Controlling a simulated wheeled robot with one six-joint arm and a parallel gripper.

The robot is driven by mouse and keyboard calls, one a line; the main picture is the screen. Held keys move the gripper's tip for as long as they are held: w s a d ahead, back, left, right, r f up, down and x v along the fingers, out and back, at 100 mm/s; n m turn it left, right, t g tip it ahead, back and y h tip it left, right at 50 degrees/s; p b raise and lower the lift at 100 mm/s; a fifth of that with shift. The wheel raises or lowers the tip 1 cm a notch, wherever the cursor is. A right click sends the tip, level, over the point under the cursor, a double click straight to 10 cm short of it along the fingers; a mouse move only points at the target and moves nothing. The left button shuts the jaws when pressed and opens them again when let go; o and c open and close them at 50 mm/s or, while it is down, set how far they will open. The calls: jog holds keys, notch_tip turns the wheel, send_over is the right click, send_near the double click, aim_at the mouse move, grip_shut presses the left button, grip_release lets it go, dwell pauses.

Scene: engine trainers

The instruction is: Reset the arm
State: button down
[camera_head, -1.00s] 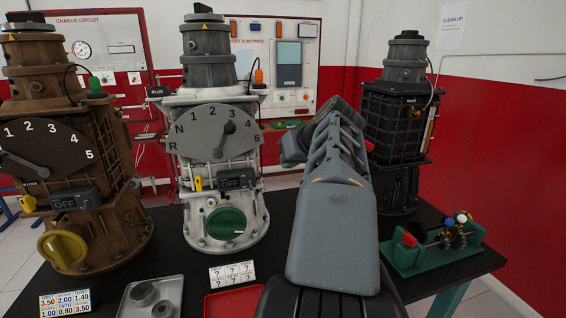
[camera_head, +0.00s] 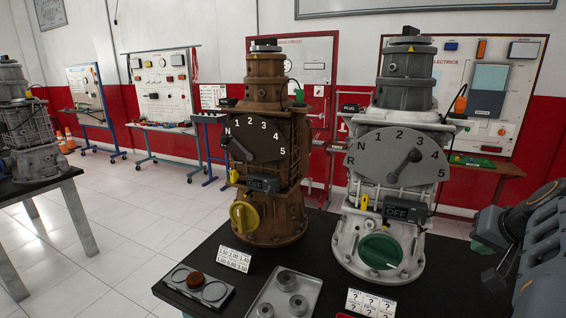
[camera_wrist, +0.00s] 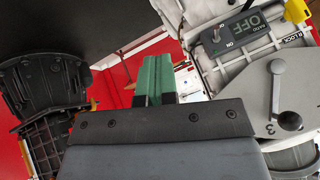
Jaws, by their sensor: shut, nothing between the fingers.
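My arm (camera_head: 540,250) shows at the right edge of the head view, cut off by the frame and beside the grey-white engine trainer (camera_head: 345,255). In the wrist view my gripper (camera_wrist: 153,78) has green fingers that are together with nothing between them. The fingers point up in the picture, between a black trainer (camera_wrist: 45,80) on the left and the grey-white trainer's dial plate (camera_wrist: 292,95) on the right. A gap shows between the fingers and both trainers.
A brown trainer (camera_head: 268,85) with a yellow knob stands left of the grey-white one on the black table (camera_head: 215,245). Another table (camera_head: 40,192) stands far left; white floor lies between.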

jog(key=s+a+f+n+g+p, duration=0.1)
jog(key=a+n+p, duration=0.3)
jog(key=a, duration=0.9)
jog(key=s+a+f+n+g+y+p, duration=0.1)
jog(key=a+p, duration=0.6)
jog(key=a, duration=0.7)
jog(key=shift+s+f+n+g+y, duration=0.3)
jog(key=shift+s+f+n+g, duration=0.5)
jog(key=shift+f+n, duration=0.65)
jog(key=shift+w, duration=0.1)
